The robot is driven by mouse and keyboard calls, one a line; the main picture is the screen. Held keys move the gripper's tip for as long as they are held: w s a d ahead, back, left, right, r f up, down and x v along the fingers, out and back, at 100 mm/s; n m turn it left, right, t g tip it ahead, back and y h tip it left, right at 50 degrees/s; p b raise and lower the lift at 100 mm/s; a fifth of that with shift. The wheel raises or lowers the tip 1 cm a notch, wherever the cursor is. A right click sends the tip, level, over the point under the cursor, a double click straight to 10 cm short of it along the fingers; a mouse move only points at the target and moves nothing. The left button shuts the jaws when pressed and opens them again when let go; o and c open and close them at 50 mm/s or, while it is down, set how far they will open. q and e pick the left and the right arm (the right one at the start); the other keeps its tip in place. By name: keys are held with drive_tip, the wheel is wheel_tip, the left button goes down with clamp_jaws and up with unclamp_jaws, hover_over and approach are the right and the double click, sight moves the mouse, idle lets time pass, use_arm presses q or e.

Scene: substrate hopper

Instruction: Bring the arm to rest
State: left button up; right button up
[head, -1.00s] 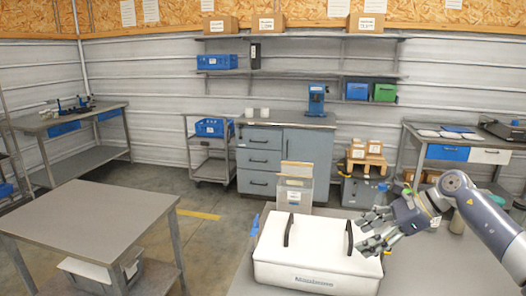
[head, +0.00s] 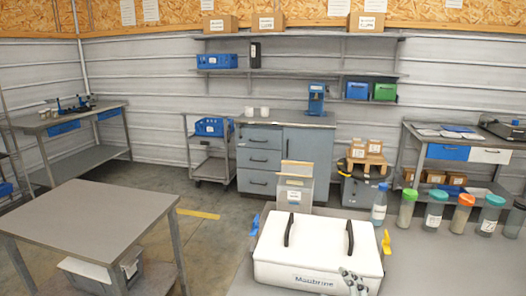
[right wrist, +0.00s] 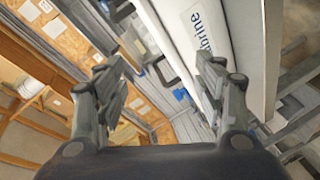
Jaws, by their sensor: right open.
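My right gripper (head: 353,282) shows only by its fingertips at the bottom edge of the head view, in front of the white lidded box (head: 275,262). In the right wrist view the right gripper (right wrist: 160,85) has its two fingers spread apart, with nothing between them. The box's lettered white side (right wrist: 212,30) shows beyond the fingers at the top of that view. The rest of my right arm is out of the head view. My left gripper is not in view.
Several capped bottles (head: 434,208) stand along the back right of the grey bench (head: 440,265). An empty table (head: 95,215) stands at left.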

drive_tip(key=s+d+f+m+g, duration=0.1)
drive_tip(key=s+f+m+g, duration=0.4)
drive_tip(key=s, duration=0.5)
drive_tip(key=s+f+m+g, duration=0.2)
drive_tip(key=s+f+g, duration=0.3)
drive_tip(key=s, duration=0.6)
drive_tip(key=s+d+f+m+g, duration=0.1)
drive_tip(key=s+f+m+g, duration=0.25)
drive_tip(key=s+f, duration=0.5)
wheel_tip(320, 180, down, 24)
drive_tip(key=s+r, duration=0.1)
drive_tip(key=s, duration=0.2)
drive_tip(key=s+d+f+g, duration=0.1)
drive_tip(key=s+d+f, duration=0.2)
drive_tip(key=s+f, duration=1.3)
drive_tip(key=shift+s+f+g+h, duration=0.25)
drive_tip(key=shift+s+g+h, duration=0.05)
drive_tip(key=shift+s+g, duration=0.1)
